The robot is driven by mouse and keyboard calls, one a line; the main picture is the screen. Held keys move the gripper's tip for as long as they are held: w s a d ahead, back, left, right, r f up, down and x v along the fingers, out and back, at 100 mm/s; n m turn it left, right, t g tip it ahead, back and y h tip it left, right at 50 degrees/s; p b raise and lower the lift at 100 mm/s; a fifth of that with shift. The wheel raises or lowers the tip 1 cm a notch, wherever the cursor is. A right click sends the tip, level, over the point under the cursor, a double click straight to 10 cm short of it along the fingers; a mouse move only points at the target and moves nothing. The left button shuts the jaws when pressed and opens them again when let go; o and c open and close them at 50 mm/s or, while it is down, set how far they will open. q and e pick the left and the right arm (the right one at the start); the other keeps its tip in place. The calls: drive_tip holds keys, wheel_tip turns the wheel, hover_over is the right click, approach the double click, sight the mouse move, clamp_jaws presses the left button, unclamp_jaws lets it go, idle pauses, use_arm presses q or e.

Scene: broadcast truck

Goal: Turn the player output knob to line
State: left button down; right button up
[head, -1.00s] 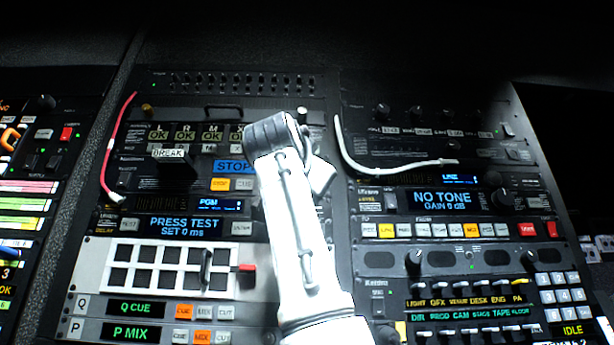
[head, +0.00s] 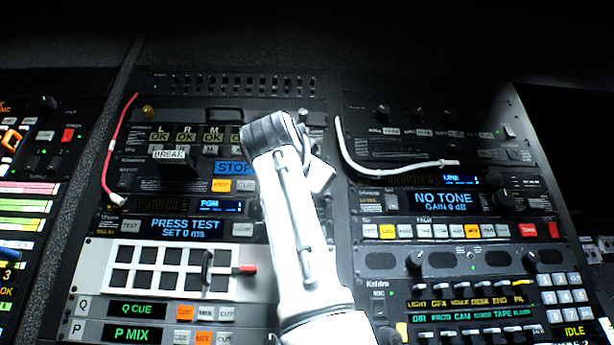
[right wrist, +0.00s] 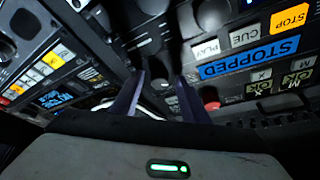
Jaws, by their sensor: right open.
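The player (head: 235,168) with the blue STOPPED display is in the middle rack in the head view, partly covered by my right arm. In the right wrist view its display (right wrist: 248,58) sits at the right, rotated, beside the PLAY, CUE and STOP buttons. A large dark knob (right wrist: 212,14) is at the top of that view, beyond the fingertips. I cannot read its label or tell whether it is the output knob. My right gripper (right wrist: 160,78) is open, its two fingers pointing at the panel with nothing visibly held. My left gripper is not seen.
A red cable (head: 112,150) hangs left of the player and a white cable (head: 385,166) loops to its right. A red knob (right wrist: 210,98) is close to the right finger in the wrist view. Densely packed racks of buttons and knobs surround the arm.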

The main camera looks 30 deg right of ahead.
drive_tip(key=b+v, duration=0.3)
drive_tip(key=v, duration=0.7)
drive_tip(key=shift+b, duration=0.35)
drive_tip(key=shift+a+f, duration=0.1)
drive_tip(key=shift+f, duration=0.05)
